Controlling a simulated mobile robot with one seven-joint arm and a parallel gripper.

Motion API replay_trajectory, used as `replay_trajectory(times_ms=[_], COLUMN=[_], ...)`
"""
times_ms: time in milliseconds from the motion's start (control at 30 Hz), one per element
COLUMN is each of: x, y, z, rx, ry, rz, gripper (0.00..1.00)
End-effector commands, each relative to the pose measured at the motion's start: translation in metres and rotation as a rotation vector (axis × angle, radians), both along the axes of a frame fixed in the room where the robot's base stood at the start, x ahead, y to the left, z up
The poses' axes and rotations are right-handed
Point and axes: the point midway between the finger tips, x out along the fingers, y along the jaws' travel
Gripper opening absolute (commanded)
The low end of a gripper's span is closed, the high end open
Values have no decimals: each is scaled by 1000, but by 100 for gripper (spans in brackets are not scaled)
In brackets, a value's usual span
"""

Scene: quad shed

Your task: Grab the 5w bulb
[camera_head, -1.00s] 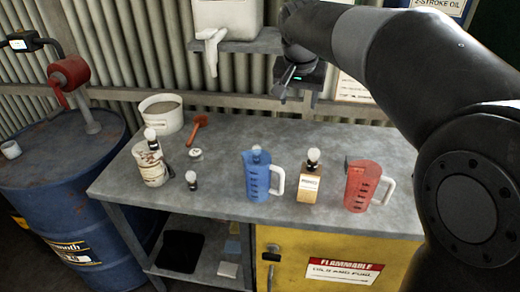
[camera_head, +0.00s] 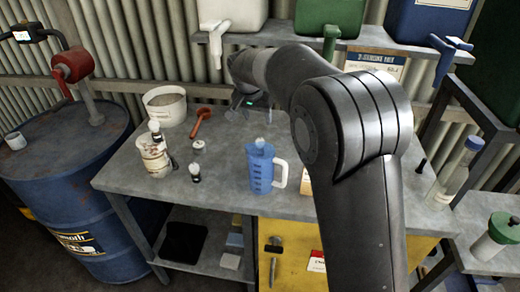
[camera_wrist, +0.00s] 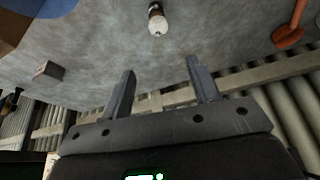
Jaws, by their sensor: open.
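Several small bulbs with white globes and dark bases are on the workbench; no wattage is readable. One bulb (camera_head: 195,170) stands on the bench top, with another white-topped one (camera_head: 198,145) just behind it. Another bulb (camera_head: 155,127) is on the stained tin, and one (camera_head: 260,143) shows at the top of the blue jug (camera_head: 261,172). My gripper (camera_head: 250,101) is over the back of the bench, behind the blue jug. In the wrist view its fingers (camera_wrist: 159,85) are apart and empty, with a bulb (camera_wrist: 157,20) beyond their tips; which bulb I cannot tell.
A stained tin (camera_head: 153,158), a white tub (camera_head: 165,108) and an orange-red brush (camera_head: 202,120) occupy the bench's left. A shelf (camera_head: 380,43) with containers hangs above. My arm hides much of the bench's right side. A blue drum (camera_head: 65,185) stands left.

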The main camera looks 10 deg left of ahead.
Motion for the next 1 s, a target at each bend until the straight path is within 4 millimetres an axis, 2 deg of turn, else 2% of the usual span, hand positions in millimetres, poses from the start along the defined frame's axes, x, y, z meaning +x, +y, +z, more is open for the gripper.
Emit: replay_trajectory(times_ms=[33,133,333,533,767,1000], x=[-1,0,6,17,24,35], y=[0,0,-1,-4,-4,-5], z=[-14,-34,-54,-84,-100,-134], rx=[-3,-2,-2,-1,-1,-2], ry=[4,2,1,2,1,2], rz=[1,1,-1,0,1,1], gripper=[56,56,56,56,56,56])
